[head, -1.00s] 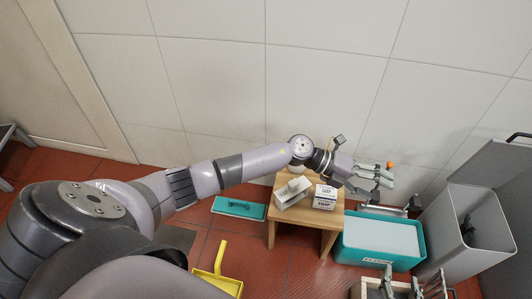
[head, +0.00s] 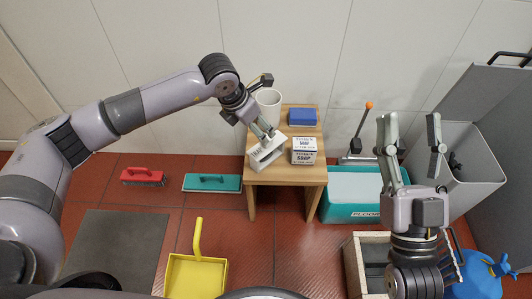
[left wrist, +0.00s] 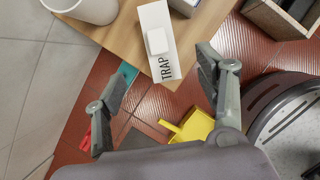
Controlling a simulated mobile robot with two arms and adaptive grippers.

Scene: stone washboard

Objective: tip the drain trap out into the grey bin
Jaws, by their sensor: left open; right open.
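The drain trap (head: 266,157) is a white box marked TRAP on the front left of a small wooden stool (head: 288,176). In the left wrist view the trap (left wrist: 155,30) has a raised white block on top. My left gripper (head: 268,133) is just above the trap in the head view; its fingers (left wrist: 165,95) are apart and empty in the left wrist view. The grey bin (head: 480,180) stands open at the right, with something dark inside. My right gripper (head: 411,122) is open and empty, pointing up in front of the bin.
The stool also bears a white cup (head: 268,103), a blue block (head: 302,117) and a soap box (head: 304,151). A teal tub (head: 345,214), a wooden crate (head: 354,265) and a blue bag (head: 480,275) stand right. A yellow dustpan (head: 196,277) lies in front.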

